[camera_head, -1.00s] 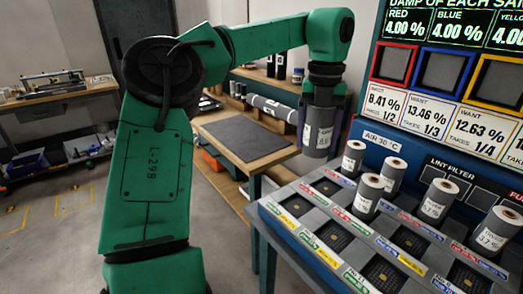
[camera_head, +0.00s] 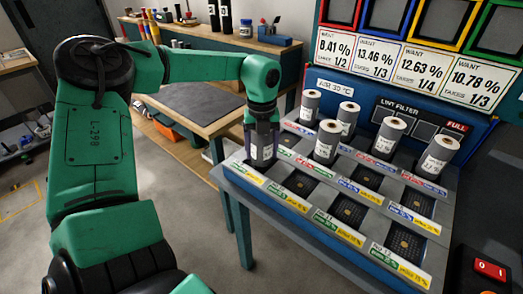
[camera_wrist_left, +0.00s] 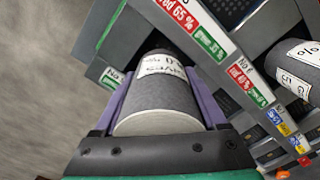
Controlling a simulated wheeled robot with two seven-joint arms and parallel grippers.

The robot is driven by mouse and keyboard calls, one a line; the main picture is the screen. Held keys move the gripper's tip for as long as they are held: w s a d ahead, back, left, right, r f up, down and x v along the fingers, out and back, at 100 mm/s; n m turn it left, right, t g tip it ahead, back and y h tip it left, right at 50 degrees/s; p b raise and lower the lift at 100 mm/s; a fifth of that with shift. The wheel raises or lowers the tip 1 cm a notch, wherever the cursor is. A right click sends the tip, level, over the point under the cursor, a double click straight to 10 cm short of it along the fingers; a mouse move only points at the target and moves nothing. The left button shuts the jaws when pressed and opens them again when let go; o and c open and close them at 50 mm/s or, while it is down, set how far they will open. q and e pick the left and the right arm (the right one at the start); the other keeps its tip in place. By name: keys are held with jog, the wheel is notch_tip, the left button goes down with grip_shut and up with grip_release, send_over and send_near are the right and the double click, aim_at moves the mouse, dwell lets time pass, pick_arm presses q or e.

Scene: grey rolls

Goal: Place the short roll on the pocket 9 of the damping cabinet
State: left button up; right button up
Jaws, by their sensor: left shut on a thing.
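My left gripper (camera_head: 262,132) is shut on a grey roll (camera_head: 263,152) with a white label, held upright at the left end of the damping cabinet's top. In the left wrist view the same roll (camera_wrist_left: 165,98) sits between the purple fingers, its pale end facing the camera. The damping cabinet (camera_head: 300,218) has a sloped grey top with rows of dark square pockets and coloured labels. Pocket 9 cannot be picked out, as the numbers are too small. Whether the roll's lower end touches the cabinet cannot be told. My right gripper is not in view.
Several grey rolls, such as one standing roll (camera_head: 327,141), occupy the back pockets; the front pockets look empty. A panel of percentage cards (camera_head: 390,60) rises behind. A wooden bench (camera_head: 205,105) is left of the cabinet. A red switch (camera_head: 489,268) is at lower right.

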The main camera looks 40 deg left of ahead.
pick_arm(q)
jog(key=shift+w+a+f, duration=0.1)
jog(key=shift+a+f, duration=0.05)
jog(key=shift+f, duration=0.4)
jog(key=o, duration=1.3)
jog(key=shift+c, duration=0.2)
jog(key=shift+o, duration=1.2)
jog(key=shift+r, duration=0.35)
notch_tip(320, 180, up, 12)
jog(key=shift+f, duration=0.1)
